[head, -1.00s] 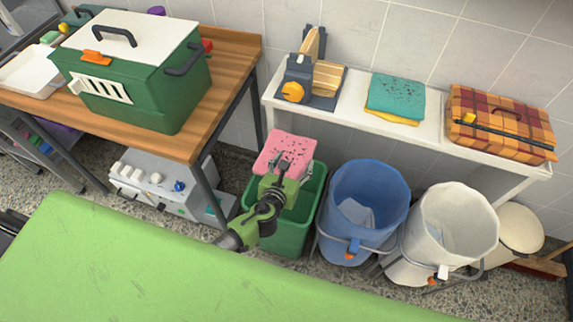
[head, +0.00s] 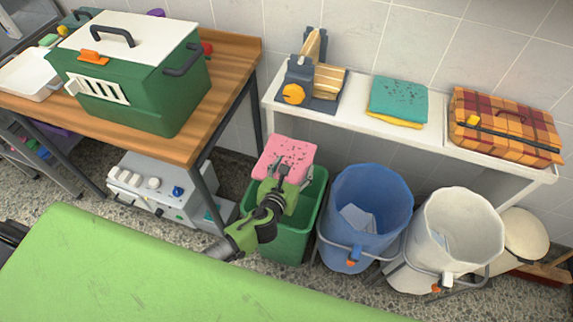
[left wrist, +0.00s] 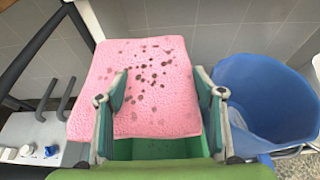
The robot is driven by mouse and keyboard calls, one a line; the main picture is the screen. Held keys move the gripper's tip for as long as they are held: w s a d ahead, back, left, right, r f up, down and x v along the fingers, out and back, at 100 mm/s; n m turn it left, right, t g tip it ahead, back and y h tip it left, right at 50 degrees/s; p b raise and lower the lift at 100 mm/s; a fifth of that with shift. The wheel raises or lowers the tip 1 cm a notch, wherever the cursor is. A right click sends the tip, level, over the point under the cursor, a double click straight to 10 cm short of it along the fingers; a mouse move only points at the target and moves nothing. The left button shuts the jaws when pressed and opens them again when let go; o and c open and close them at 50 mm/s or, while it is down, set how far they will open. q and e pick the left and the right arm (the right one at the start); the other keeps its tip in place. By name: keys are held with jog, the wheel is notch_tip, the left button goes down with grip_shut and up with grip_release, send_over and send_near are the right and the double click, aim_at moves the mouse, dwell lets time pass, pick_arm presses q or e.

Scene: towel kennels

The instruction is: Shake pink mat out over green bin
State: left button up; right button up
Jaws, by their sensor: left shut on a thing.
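The pink mat (head: 285,157), speckled with dark spots, is held above the green bin (head: 318,195) in the head view. My left gripper (head: 279,178) is shut on the mat's near edge. In the left wrist view the mat (left wrist: 150,75) spreads out between and beyond the fingers (left wrist: 160,92), with dark specks around its middle. The mat hides part of the bin's opening, and a green strip of the bin (left wrist: 150,149) shows below it. My right gripper is in neither view.
A blue bucket (head: 365,205) and a white bucket (head: 455,230) stand right of the bin. A white shelf (head: 350,115) behind holds a teal folded towel (head: 398,98) and a plaid case (head: 503,125). A wooden table (head: 225,75) with a green carrier (head: 135,85) is at left.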

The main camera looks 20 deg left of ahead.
pick_arm(q)
notch_tip(320, 180, down, 2)
jog(key=shift+d+f, duration=0.1)
jog(key=shift+f, duration=0.15)
notch_tip(320, 180, up, 6)
jog(key=shift+w+r, duration=0.1)
jog(key=shift+r, duration=0.1)
notch_tip(320, 180, down, 6)
jog(key=shift+f, duration=0.2)
notch_tip(320, 180, up, 6)
jog(key=shift+w+f, duration=0.1)
jog(key=shift+f, duration=0.1)
jog(key=shift+r, duration=0.35)
jog(key=f, duration=0.5)
jog(key=shift+s+f, duration=0.2)
jog(key=shift+f, duration=0.2)
jog(key=shift+w+f, duration=0.1)
jog(key=shift+f, duration=0.05)
notch_tip(320, 180, up, 6)
jog(key=shift+w+d+f, duration=0.1)
notch_tip(320, 180, down, 6)
jog(key=shift+r, duration=0.1)
